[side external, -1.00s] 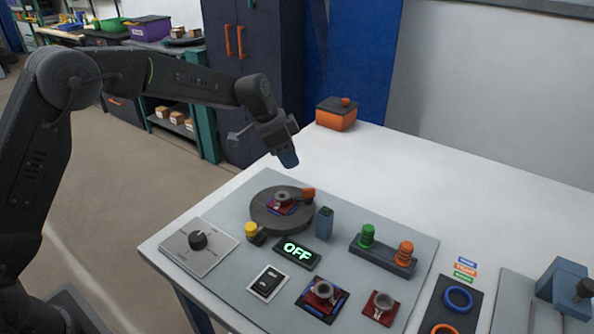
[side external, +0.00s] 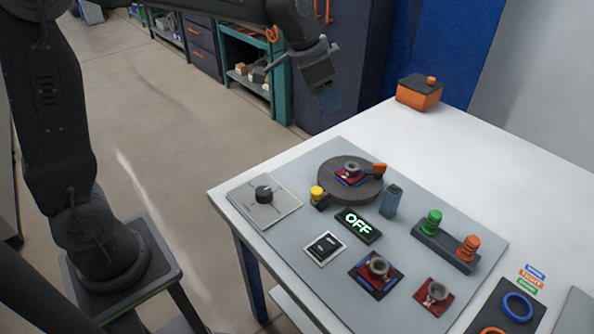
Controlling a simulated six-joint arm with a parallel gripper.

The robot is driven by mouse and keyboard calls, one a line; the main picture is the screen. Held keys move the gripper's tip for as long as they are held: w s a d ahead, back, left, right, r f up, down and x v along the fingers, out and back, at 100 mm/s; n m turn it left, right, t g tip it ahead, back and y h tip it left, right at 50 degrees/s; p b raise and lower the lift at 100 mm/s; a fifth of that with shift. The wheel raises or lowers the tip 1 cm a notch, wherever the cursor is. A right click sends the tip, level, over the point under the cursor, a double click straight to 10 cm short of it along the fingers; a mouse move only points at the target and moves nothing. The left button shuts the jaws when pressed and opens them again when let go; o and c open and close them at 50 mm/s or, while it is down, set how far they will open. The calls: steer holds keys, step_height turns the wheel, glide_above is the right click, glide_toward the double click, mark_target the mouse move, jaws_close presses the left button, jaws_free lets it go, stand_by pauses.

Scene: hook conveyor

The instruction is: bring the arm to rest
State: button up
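My gripper (side external: 327,94) hangs in the air at the top middle of the side external view, pointing down. It is well above and behind the round turntable (side external: 334,193), touching nothing that I can see. Its fingertips are seen edge-on, so I cannot tell whether they are open or shut. No held object shows.
The white table (side external: 440,135) bears a grey panel with a dial (side external: 264,193), a display reading OFF (side external: 357,224), a switch (side external: 324,247), and green (side external: 431,222) and orange (side external: 468,248) knobs. An orange box (side external: 419,95) stands behind.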

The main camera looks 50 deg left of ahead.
steer(key=s+a+n+t+y, duration=0.1)
steer(key=s+n, duration=0.5)
steer(key=s, duration=1.8)
steer(key=shift+s+a+f+t+y, duration=0.25)
steer(key=shift+a+t+y, duration=0.25)
steer(key=shift+a, duration=0.5)
